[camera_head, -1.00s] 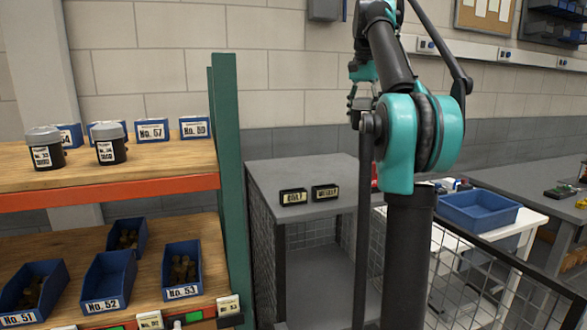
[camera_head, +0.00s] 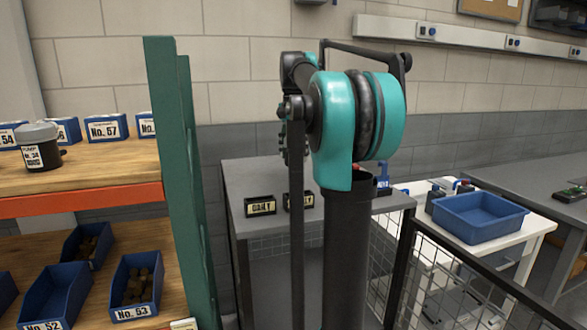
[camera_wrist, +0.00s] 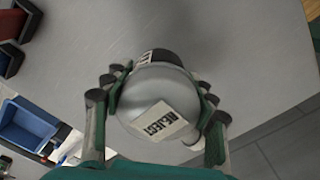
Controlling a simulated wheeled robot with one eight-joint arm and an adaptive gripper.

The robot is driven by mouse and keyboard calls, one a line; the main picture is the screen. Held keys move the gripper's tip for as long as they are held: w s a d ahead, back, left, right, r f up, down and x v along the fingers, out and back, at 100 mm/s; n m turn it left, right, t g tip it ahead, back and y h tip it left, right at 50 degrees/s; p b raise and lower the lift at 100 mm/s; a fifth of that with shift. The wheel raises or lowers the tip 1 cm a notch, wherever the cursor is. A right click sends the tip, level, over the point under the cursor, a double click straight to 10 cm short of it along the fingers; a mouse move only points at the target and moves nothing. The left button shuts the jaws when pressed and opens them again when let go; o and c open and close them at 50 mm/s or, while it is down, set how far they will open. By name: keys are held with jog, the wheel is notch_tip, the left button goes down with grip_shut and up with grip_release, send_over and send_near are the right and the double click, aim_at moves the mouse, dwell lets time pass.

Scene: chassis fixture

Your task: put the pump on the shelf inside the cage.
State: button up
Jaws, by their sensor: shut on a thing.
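My gripper (camera_wrist: 158,105) is shut on a pump (camera_wrist: 160,85) with a grey rounded cap and dark body, seen from above in the wrist view. A white "REJECT" label is on its cap. The pump is over a grey surface; the gap beneath cannot be judged. In the head view my arm hides the gripper and held pump. The mesh cage (camera_head: 247,176) has a flat grey top and stands right of the green rack post. Its inner shelf (camera_head: 275,285) shows partly through the front, behind my arm.
Two dark label blocks, one of them the left block (camera_head: 260,206), stand on the cage top. Another pump (camera_head: 38,148) sits on the wooden rack at left. A blue tray (camera_head: 480,215) lies on a white table. A mesh fence (camera_head: 450,262) runs at right.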

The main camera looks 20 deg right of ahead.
aim_at(294, 180)
jog(key=shift+f, duration=2.55)
jog(key=shift+f, duration=0.15)
jog(key=o, duration=1.7)
jog(key=shift+c, duration=0.2)
